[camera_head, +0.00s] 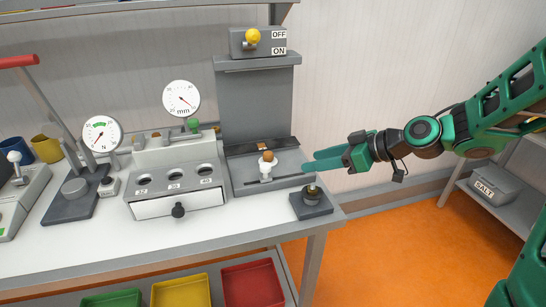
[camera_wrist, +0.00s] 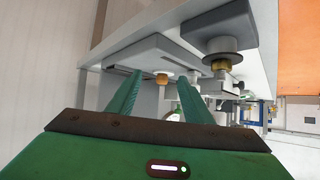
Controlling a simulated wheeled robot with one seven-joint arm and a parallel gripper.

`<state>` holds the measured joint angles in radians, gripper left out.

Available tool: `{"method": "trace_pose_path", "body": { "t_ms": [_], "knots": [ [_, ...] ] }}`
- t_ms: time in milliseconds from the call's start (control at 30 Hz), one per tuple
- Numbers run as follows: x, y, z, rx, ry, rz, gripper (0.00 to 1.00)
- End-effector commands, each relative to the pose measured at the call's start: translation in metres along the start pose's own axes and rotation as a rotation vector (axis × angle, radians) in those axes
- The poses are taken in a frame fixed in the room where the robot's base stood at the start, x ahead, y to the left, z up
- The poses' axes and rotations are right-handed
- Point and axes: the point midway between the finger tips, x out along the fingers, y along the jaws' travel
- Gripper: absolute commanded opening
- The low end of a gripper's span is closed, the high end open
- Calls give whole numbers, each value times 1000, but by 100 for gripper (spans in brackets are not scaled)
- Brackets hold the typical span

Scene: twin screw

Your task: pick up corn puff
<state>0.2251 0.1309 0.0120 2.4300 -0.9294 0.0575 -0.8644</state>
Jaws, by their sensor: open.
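A small round orange-brown piece, which looks like the corn puff (camera_head: 268,157), sits on top of a short white post (camera_head: 266,171) on the grey machine base. My gripper (camera_head: 309,165) is to the right of it, pointing left, with a clear gap between. In the wrist view the scene appears upside down. There a golden-orange piece that seems to be the corn puff (camera_wrist: 161,79) shows ahead, between the two green fingers. The fingers are apart and nothing is held.
Behind the post rises a grey column (camera_head: 257,105). A drawer box with dial gauges (camera_head: 178,188) stands to the left.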

Motion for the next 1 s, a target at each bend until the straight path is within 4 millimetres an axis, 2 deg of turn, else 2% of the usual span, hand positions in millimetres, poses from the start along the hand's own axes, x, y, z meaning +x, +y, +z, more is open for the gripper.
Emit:
{"method": "trace_pose_path", "body": {
  "t_ms": [100, 233, 533, 867, 1000],
  "knots": [
    [13, -2, -24, -47, 108, -25, 46],
    [21, -4, -38, -71, 165, -31, 46],
    [61, -6, -47, -75, 173, -33, 46],
    [80, -6, -49, -73, 172, -31, 46],
    [98, -9, -50, -74, 171, -32, 46]
  ]
}}
